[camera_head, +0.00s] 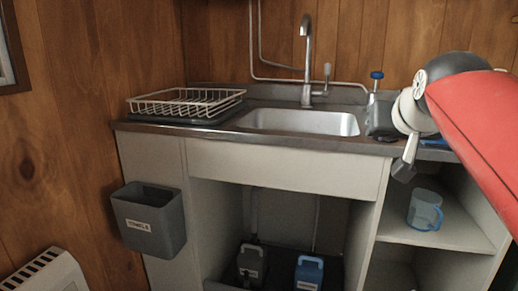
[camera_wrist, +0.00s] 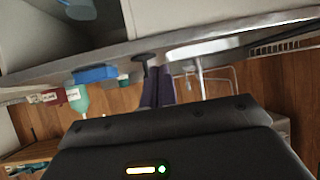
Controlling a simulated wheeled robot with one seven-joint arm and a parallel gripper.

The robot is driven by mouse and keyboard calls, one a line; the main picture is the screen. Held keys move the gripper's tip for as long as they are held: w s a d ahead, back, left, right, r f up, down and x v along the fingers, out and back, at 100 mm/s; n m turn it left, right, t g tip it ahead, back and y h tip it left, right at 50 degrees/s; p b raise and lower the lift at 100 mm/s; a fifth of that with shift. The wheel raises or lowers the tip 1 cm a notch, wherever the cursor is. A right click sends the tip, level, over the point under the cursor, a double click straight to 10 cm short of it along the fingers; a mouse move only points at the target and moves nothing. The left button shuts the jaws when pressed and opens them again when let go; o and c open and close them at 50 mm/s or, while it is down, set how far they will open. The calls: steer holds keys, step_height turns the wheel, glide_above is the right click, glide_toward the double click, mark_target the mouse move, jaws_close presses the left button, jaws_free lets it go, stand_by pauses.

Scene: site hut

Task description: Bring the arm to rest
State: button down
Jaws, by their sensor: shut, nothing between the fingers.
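My arm, with a red link, comes in from the right of the head view. My gripper (camera_head: 403,170) hangs at its end, pointing down, in front of the counter's right part and over the open shelf bay. In the wrist view the two dark fingers of my gripper (camera_wrist: 158,75) lie side by side, shut, with nothing seen between them. The counter (camera_head: 260,136) with its steel sink (camera_head: 300,122) stands behind the gripper. I cannot tell how far the gripper is from the counter's front edge.
A white dish rack (camera_head: 185,103) stands left of the sink and a tap (camera_head: 306,60) behind it. A clear blue jug (camera_head: 425,210) sits on the shelf below my gripper. A grey bin (camera_head: 149,220) hangs at the left. Two canisters, grey (camera_head: 251,264) and blue (camera_head: 308,272), stand under the sink.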

steer(key=s+a+f+n+g+y, duration=0.1)
steer(key=s+a+f+g, duration=0.2)
steer(key=s+f, duration=0.6)
steer(key=s+a+f+n+g+y+p, duration=0.1)
steer(key=s+a+f+g, duration=0.2)
steer(key=s+f, duration=0.6)
step_height(320, 180, down, 9)
steer(key=shift+s+a+p, duration=0.3)
steer(key=shift+s+a, duration=0.1)
steer(key=shift+a, duration=0.7)
